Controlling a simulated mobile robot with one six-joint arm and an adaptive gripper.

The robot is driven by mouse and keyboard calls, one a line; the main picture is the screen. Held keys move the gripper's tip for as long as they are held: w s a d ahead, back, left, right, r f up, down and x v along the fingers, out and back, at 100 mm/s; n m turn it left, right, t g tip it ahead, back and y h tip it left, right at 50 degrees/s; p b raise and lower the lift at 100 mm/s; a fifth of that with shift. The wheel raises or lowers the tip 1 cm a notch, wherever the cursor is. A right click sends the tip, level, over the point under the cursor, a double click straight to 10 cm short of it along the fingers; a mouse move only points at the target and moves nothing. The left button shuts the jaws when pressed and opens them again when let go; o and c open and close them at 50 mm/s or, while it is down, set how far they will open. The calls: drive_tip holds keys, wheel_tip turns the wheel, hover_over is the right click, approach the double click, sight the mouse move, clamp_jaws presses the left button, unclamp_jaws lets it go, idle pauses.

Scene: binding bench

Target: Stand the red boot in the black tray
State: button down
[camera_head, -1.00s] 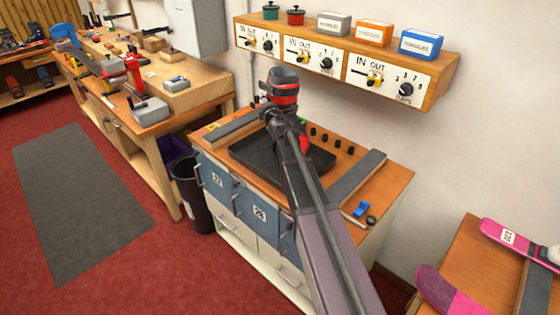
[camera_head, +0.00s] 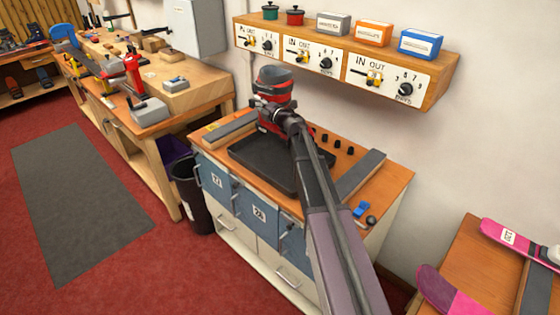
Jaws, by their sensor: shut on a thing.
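The red boot (camera_head: 273,91), with a dark grey cuff at its top, is roughly upright in the head camera view. My gripper (camera_head: 284,115) is shut on it, reaching in from the front right. The black tray (camera_head: 262,163) lies flat and looks empty on the wooden top of the drawer cabinet. The boot appears over the tray's back part. My gripper and arm hide its lower part, so I cannot tell whether its sole touches the tray.
Grey strips (camera_head: 361,174) lie on both sides of the tray. Several black knobs (camera_head: 337,144) stand behind it, and a small blue item (camera_head: 360,209) lies at right. A shelf (camera_head: 436,85) with dials and boxes hangs on the wall above.

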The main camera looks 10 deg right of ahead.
idle(0.4)
wheel_tip(320, 180, down, 6)
drive_tip(key=b, duration=0.6)
drive_tip(key=shift+f+b, duration=0.25)
drive_tip(key=shift+b, duration=0.05)
idle(0.3)
wheel_tip(320, 180, down, 4)
drive_tip(key=b, duration=0.3)
drive_tip(key=shift+r, duration=0.25)
drive_tip(key=shift+c, duration=1.8)
unclamp_jaws()
drive_tip(key=shift+s, duration=0.15)
drive_tip(key=v, duration=1.1)
drive_tip(key=shift+s+d+b, duration=0.25)
drive_tip(key=shift+s+b, duration=0.1)
drive_tip(key=shift+b, duration=0.05)
